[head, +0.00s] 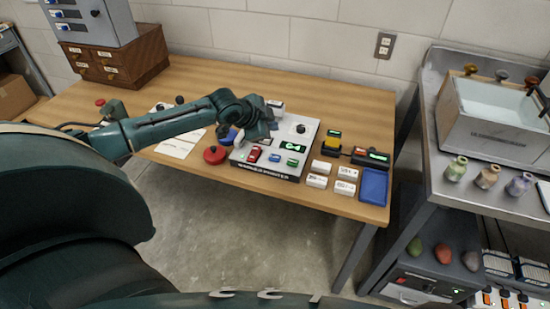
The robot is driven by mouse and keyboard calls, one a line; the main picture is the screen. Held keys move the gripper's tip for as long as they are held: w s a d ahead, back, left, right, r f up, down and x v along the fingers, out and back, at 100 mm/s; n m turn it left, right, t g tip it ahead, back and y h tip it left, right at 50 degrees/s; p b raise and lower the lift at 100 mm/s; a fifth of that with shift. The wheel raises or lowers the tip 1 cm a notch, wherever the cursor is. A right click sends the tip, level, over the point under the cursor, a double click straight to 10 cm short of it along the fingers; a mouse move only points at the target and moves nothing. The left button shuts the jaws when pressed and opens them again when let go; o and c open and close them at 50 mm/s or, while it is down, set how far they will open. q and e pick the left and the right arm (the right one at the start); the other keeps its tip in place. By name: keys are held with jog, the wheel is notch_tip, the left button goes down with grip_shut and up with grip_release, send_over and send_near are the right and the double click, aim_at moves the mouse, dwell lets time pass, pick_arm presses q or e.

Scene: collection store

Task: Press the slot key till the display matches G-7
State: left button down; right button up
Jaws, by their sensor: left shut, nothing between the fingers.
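A pale control panel (311,133) lies on the wooden table, with a small lit green display (293,148). Its characters are too small to read surely. Along the panel's front are a red key (253,155), a blue key (274,158) and a green key (292,162). I cannot tell which is the slot key. My left gripper (264,138) is shut and empty, over the panel's left part behind the red and blue keys. I cannot tell whether it touches the panel, and it hides part of it. My right gripper is out of view.
A red round knob (214,154) is left of the panel. A yellow block (331,144), white labelled blocks (347,174), a blue tray (374,186) and another display unit (371,156) are at right. A drawer cabinet (116,62) stands back left.

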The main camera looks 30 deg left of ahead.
aim_at(272, 159)
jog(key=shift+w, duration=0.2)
